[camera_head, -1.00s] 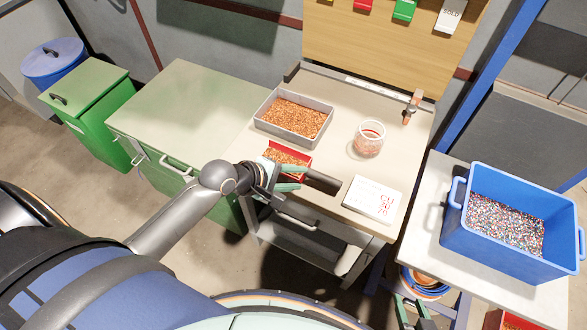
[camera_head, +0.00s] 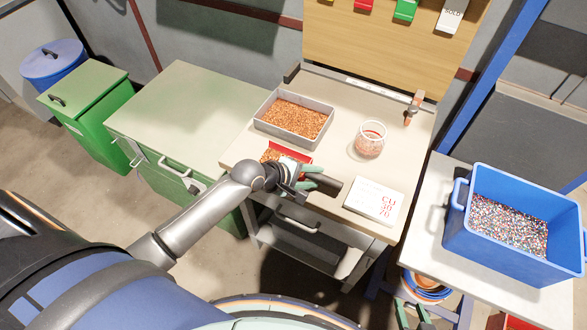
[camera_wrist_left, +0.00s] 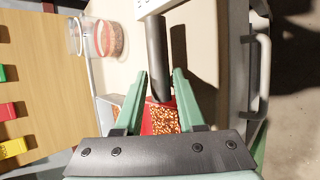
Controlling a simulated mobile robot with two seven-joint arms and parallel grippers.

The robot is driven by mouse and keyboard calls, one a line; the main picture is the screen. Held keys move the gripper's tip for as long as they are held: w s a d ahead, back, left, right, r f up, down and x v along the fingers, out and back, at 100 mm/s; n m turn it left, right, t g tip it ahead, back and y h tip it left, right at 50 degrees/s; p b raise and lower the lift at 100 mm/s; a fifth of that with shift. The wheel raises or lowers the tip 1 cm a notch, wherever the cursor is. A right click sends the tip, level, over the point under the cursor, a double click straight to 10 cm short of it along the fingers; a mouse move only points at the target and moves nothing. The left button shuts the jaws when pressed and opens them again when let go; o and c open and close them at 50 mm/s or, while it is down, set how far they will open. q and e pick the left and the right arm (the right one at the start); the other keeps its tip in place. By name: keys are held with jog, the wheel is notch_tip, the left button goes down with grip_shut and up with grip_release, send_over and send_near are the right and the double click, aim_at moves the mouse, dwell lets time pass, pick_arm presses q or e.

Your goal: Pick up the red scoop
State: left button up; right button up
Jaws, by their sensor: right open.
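The red scoop (camera_head: 272,157) lies on the bench top with copper granules in its pan and its black handle (camera_head: 356,189) pointing right. My left gripper (camera_head: 318,182) is at the handle, close to the pan, and hides part of the scoop in the head view. In the left wrist view its two green fingers (camera_wrist_left: 160,75) stand apart, one on each side of the handle, with gaps showing. The pan (camera_wrist_left: 163,120) shows between them. My right gripper (camera_head: 412,312) is at the bottom of the head view, low beside the bench, with its fingers apart and empty.
A grey tray of copper granules (camera_head: 263,124) sits behind the scoop. A blue crate (camera_head: 462,235) is on the right table. A green cabinet (camera_head: 175,108) stands left of the bench.

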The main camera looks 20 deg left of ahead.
pick_arm(q)
grip_shut()
dwell(1.1)
jog(key=shift+r, duration=0.1)
